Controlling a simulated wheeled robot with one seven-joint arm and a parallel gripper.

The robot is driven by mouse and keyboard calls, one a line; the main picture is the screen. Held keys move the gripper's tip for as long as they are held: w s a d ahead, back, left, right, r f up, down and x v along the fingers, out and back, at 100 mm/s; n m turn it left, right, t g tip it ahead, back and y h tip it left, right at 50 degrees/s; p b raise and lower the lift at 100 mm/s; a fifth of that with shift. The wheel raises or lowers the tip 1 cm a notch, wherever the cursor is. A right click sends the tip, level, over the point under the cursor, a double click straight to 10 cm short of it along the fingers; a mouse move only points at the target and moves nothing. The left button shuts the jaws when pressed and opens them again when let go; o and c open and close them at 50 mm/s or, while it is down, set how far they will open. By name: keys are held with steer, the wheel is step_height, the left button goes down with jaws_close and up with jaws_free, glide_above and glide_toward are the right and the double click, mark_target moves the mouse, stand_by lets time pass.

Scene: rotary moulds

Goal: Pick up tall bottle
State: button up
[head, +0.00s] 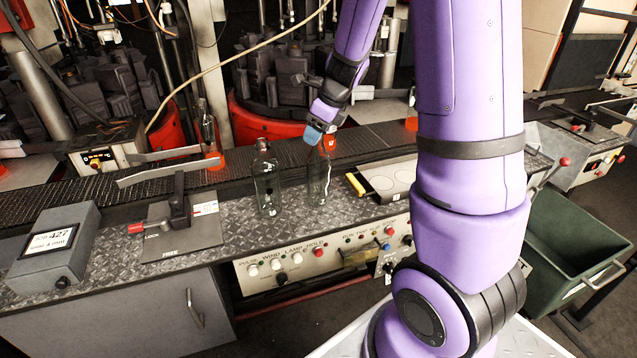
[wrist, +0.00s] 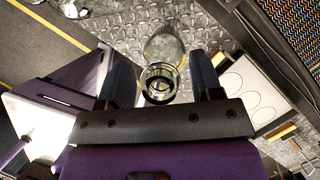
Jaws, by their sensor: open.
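A clear glass bottle (head: 318,178) stands upright on the patterned metal bench; its top is partly hidden by my gripper (head: 319,136) in the head view. In the wrist view the bottle (wrist: 165,47) is seen from above, its round mouth between the two fingers of my gripper (wrist: 161,77). The fingers are open, with gaps visible on both sides of the mouth. A second clear bottle (head: 267,182) stands upright just to the left on the bench. I cannot tell for certain which of the two is taller.
A bottle with an orange glowing base (head: 207,135) stands by the conveyor (head: 95,190) behind. A pad with pale ovals (head: 388,178) lies right of the bottles. A lever plate (head: 182,232) and a grey box (head: 55,245) are at left. A green bin (head: 570,240) is at right.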

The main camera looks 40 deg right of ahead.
steer(key=shift+w+a+f, duration=0.1)
steer(key=shift+w+f, duration=0.05)
steer(key=shift+f, duration=0.35)
jaws_close()
steer(key=shift+r, duration=0.1)
